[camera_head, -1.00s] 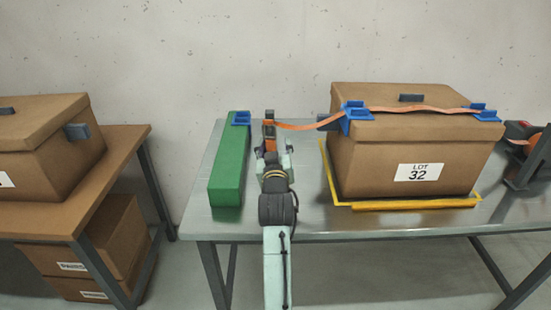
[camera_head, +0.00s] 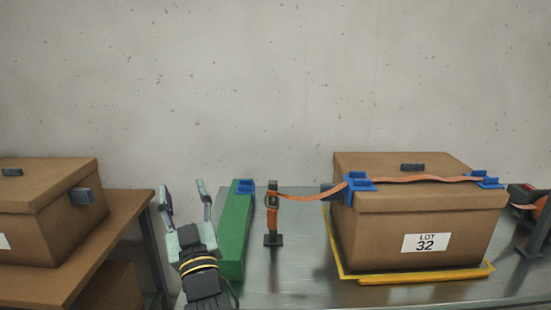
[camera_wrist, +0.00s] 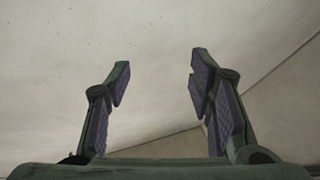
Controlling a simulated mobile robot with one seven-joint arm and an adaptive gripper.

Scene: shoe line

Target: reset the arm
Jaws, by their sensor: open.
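My gripper (camera_head: 184,198) is in the head view at the lower left of centre, raised with its fingers pointing up. It stands left of the green block and in front of the gap between the two tables. Its fingers are spread apart with nothing between them. My wrist and forearm run down out of the head view at the bottom.
A green block (camera_head: 235,235) lies on the metal table (camera_head: 300,285). A small dark stand (camera_head: 272,215) holds an orange strap (camera_head: 310,195) running over the lidded LOT 32 box (camera_head: 400,235), inside a yellow frame (camera_head: 420,276). Another box (camera_head: 50,220) sits on the left wooden table (camera_head: 115,225).

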